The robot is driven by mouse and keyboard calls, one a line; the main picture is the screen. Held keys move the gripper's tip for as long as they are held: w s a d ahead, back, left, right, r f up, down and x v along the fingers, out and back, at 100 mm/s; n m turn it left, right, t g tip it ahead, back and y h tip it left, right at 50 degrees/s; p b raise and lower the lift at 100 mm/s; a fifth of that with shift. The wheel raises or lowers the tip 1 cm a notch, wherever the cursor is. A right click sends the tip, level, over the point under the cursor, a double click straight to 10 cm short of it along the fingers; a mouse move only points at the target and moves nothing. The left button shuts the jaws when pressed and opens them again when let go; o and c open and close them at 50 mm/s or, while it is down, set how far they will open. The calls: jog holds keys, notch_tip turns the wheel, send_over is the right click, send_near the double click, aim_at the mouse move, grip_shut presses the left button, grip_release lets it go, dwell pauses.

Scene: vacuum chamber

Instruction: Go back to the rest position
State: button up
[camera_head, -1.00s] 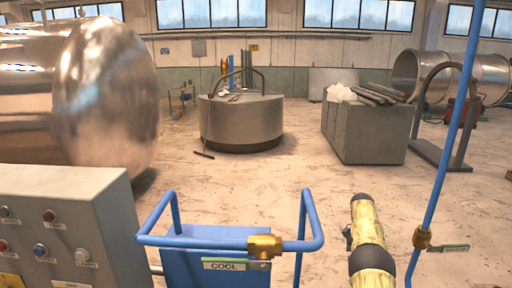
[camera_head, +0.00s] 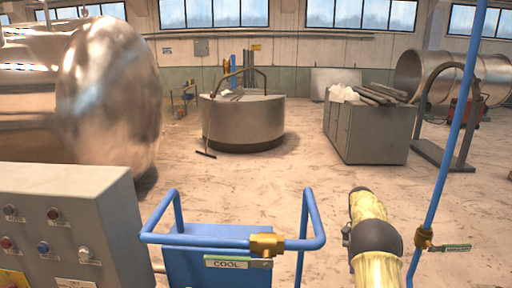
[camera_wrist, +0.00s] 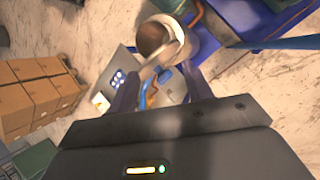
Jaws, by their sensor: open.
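My gripper (camera_wrist: 160,95) shows in the wrist view with its two dark fingers apart and no object clearly held between them. It is out of sight in the head view, where only part of my yellow arm shows at the lower right. Behind the fingers, in the wrist view, are a shiny round metal part (camera_wrist: 178,42) and a grey panel with lit buttons (camera_wrist: 117,80). I cannot tell how far the fingers are from them. No rest position is marked in either view.
In the head view, a grey control box (camera_head: 68,225) stands lower left and a blue rail frame (camera_head: 230,242) with a COOL tag front centre. A blue pipe (camera_head: 452,130) rises at the right. Cardboard boxes (camera_wrist: 35,95) show in the wrist view.

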jog(key=s+a+r+n+t, duration=0.2)
jog(key=s+a+n+t, duration=0.2)
jog(key=s+a, duration=0.6)
jog(key=s+a+r+n+t, duration=0.2)
jog(key=s+a+n+t, duration=0.35)
jog(key=s, duration=0.95)
notch_tip(320, 180, down, 12)
jog(key=a+m+g+b, duration=0.1)
jog(key=b, duration=1)
jog(key=shift+a+r+m, duration=0.15)
jog(key=shift+a+m, duration=0.1)
jog(key=shift+m, duration=0.1)
